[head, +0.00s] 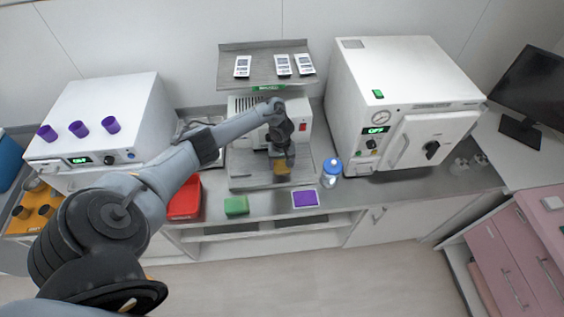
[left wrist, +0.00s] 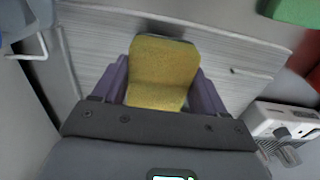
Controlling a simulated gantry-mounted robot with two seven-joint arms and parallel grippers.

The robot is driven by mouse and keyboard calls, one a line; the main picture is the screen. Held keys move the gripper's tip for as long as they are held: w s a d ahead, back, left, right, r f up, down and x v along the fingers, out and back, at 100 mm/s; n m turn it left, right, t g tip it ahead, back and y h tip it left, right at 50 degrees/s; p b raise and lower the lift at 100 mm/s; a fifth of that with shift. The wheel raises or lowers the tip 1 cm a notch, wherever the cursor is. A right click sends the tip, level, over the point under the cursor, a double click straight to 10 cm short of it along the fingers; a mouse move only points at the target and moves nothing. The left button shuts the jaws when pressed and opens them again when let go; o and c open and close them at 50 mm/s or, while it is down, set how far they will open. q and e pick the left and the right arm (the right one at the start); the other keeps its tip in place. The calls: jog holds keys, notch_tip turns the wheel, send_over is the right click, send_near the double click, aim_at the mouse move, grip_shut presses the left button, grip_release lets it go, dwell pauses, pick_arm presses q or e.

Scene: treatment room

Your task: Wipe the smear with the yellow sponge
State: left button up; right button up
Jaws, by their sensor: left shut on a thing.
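The yellow sponge (head: 281,168) is in my left gripper (head: 282,159), over the grey ribbed board in front of the white machine at the back middle. In the left wrist view the sponge (left wrist: 160,75) sits between the two purple fingers of the left gripper (left wrist: 160,90), which are shut on it. The ribbed board (left wrist: 95,45) lies beneath the sponge; I cannot tell whether they touch. No smear can be made out in either view; the arm and sponge hide part of the board. My right gripper is not in view.
A green sponge (head: 236,205), a red tray (head: 185,199), a purple pad (head: 305,198) and a blue-capped bottle (head: 331,171) stand along the counter's front. White machines stand left (head: 100,110) and right (head: 405,100). A shelf (head: 232,72) overhangs the middle.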

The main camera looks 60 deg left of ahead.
pick_arm(q)
jog(key=shift+r+p, duration=1.3)
jog(key=shift+p, duration=0.05)
